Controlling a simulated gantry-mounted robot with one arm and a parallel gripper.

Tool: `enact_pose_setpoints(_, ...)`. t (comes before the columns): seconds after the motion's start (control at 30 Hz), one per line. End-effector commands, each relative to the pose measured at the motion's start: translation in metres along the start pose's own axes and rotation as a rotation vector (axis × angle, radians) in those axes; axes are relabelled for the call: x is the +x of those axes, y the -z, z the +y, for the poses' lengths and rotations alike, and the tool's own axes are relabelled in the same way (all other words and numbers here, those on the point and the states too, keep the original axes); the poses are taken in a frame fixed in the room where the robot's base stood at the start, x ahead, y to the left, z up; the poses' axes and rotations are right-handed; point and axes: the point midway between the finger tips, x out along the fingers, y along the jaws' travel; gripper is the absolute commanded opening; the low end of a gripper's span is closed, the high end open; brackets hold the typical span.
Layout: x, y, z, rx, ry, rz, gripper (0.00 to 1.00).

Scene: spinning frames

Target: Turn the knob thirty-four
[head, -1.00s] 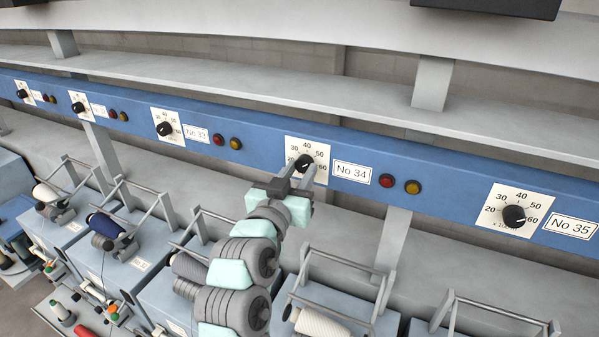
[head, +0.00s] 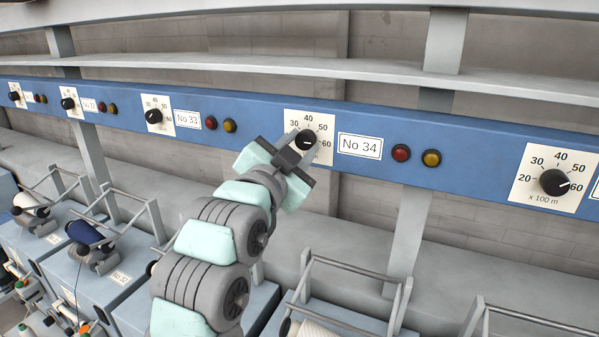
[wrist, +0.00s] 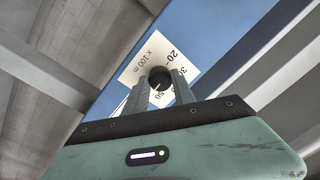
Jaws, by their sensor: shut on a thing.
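The knob of No 34 (head: 305,137) is a round black knob on a white dial plate (head: 323,120) on the blue rail. The label "No 34" (head: 360,147) is to its right. My gripper (head: 303,147) reaches it from the lower left and is shut on the knob. In the wrist view the knob (wrist: 159,77) sits between the two grey fingers of my gripper (wrist: 161,87), one on each side. Its white mark appears to point to the high end of the scale, near 50 to 60. The fingers and wrist hide part of the dial.
A red light (head: 401,153) and a yellow light (head: 432,158) are right of the label. Similar knobs sit along the rail, including one on the right (head: 554,182) and No 33 (head: 154,116). Below are spinning units with metal frames (head: 355,280).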

Motion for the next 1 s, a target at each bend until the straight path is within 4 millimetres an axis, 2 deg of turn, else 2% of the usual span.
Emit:
enact_pose_setpoints(0.03, -0.0004, -0.0050, 0.0025, 0.032, 0.002, 0.002, 0.00)
enact_pose_setpoints(0.4, -0.0004, -0.0005, 0.0000, 0.191, 0.001, 0.017, 0.00)
enact_pose_setpoints(0.97, 0.0000, 0.0001, -0.0007, 0.216, 0.000, 0.018, 0.00)
enact_pose_setpoints(1.0, 0.0000, 0.0001, -0.0007, 0.216, -0.001, 0.018, 0.34)
